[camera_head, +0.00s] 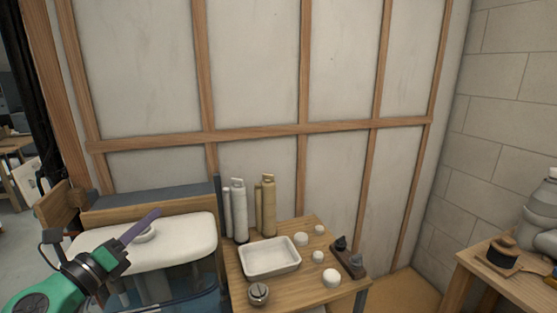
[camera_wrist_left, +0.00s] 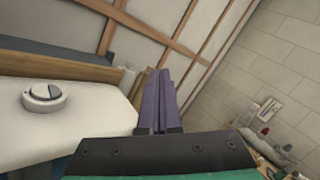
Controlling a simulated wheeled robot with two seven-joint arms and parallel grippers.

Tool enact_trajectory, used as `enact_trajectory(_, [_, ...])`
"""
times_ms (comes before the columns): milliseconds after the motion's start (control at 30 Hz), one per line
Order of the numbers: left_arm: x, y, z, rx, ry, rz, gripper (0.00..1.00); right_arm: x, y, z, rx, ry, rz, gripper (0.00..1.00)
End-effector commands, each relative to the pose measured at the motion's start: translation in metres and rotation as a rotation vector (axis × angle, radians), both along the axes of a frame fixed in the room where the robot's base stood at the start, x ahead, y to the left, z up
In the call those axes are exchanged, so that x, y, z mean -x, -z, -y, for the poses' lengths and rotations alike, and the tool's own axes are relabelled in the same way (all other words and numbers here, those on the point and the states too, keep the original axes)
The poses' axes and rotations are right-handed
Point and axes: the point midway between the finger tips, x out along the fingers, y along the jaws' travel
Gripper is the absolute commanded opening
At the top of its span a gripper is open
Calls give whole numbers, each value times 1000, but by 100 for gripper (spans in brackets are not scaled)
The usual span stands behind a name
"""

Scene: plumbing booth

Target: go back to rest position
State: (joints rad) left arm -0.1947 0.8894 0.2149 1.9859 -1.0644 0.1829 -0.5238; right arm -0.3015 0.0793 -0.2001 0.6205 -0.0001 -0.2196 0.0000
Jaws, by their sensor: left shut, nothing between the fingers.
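My left gripper (camera_head: 140,226) comes in from the lower left in the head view, on a green and black arm. Its purple fingers are shut with nothing between them. They are in front of the white toilet tank lid (camera_head: 180,244) and overlap it in the picture. In the left wrist view the shut fingers (camera_wrist_left: 160,85) point up toward the framed wall. A round white button (camera_wrist_left: 43,97) sits on the lid, apart from the fingers; in the head view the fingers partly hide it. My right gripper is not in view.
A wooden table (camera_head: 305,280) right of the tank holds a white tray (camera_head: 270,257), a white cylinder (camera_head: 239,212), a tan cylinder (camera_head: 266,207) and several small round parts. Another wooden table (camera_head: 507,290) stands at the right by the block wall. The framed wall (camera_head: 255,70) closes the back.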

Motion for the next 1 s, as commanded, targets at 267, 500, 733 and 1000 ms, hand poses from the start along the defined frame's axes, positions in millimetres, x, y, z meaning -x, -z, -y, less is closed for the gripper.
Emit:
enact_trajectory(267, [52, 159, -81, 1422, -650, -356, 0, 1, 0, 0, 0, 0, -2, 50])
enact_trajectory(500, [134, 280, -36, 1891, -1102, -717, 0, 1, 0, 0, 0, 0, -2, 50])
enact_trajectory(733, [203, 327, 25, 2062, -1418, -1015, 0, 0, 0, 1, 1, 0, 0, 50])
enact_trajectory(1000, [211, 413, 42, 2051, -1544, -1106, 0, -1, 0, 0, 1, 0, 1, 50])
